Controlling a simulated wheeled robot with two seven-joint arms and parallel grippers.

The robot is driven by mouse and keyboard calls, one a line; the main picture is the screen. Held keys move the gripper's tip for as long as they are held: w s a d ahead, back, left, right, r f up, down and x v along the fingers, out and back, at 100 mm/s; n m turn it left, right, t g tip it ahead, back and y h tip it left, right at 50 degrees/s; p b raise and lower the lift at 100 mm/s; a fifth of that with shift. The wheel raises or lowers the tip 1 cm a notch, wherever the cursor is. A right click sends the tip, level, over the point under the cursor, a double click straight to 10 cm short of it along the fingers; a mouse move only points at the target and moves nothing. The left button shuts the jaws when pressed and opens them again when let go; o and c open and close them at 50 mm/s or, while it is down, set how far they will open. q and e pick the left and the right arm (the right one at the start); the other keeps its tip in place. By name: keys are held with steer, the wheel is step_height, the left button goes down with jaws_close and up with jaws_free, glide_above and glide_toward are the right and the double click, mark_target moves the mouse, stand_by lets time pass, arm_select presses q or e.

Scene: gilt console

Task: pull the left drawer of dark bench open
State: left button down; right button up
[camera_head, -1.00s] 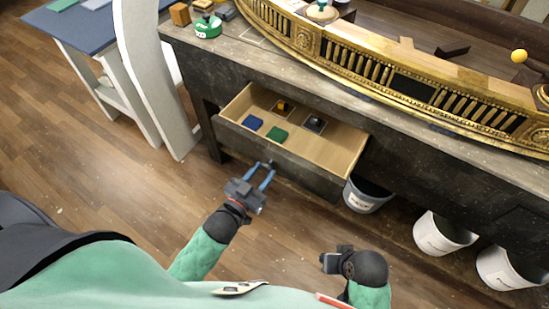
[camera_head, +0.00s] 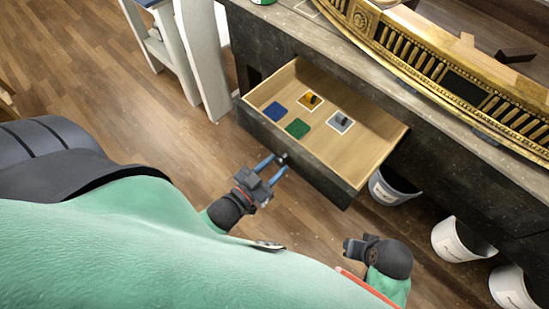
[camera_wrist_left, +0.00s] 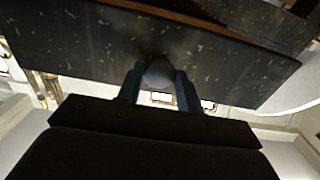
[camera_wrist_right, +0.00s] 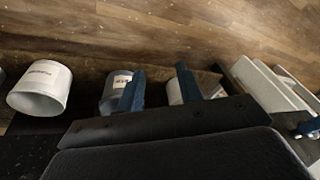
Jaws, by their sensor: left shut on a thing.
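The dark bench (camera_head: 455,165) runs along the right of the head view. Its left drawer (camera_head: 300,155) stands well open, with its pale wooden inside showing. My left gripper (camera_head: 277,166) is at the drawer front. In the left wrist view its blue fingers (camera_wrist_left: 160,88) are shut on a round dark knob (camera_wrist_left: 160,70) on the speckled drawer front (camera_wrist_left: 90,45). My right gripper (camera_head: 350,248) hangs low in front of the bench, away from the drawer. Its two blue fingers (camera_wrist_right: 160,88) are apart with nothing between them.
In the drawer lie a blue square (camera_head: 275,111), a green square (camera_head: 297,128), an orange piece (camera_head: 310,101) and a grey piece (camera_head: 340,121). White buckets (camera_head: 392,188) stand under the bench. A gilt piece (camera_head: 440,65) lies on top. Wooden floor (camera_head: 190,150) is clear at left.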

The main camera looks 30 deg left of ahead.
arm_select(q)
steer(key=c, duration=0.9)
jaws_free()
steer(key=shift+c, duration=0.2)
arm_select(e)
steer(key=shift+w, duration=0.1)
arm_select(q)
steer(key=shift+s, duration=0.1)
steer(key=b+v, duration=0.1)
steer(key=v, duration=0.6)
steer(key=shift+s+b, duration=0.25)
steer(key=shift+b, duration=0.05)
arm_select(e)
steer(key=shift+w+a+f+y, duration=0.15)
steer(key=shift+a+f, duration=0.4)
steer(key=shift+a, duration=0.05)
steer(key=shift+w+a+f+y, duration=0.15)
steer(key=shift+a+f, duration=0.4)
arm_select(q)
steer(key=shift+a, duration=0.15)
arm_select(e)
steer(key=shift+w+d, duration=0.1)
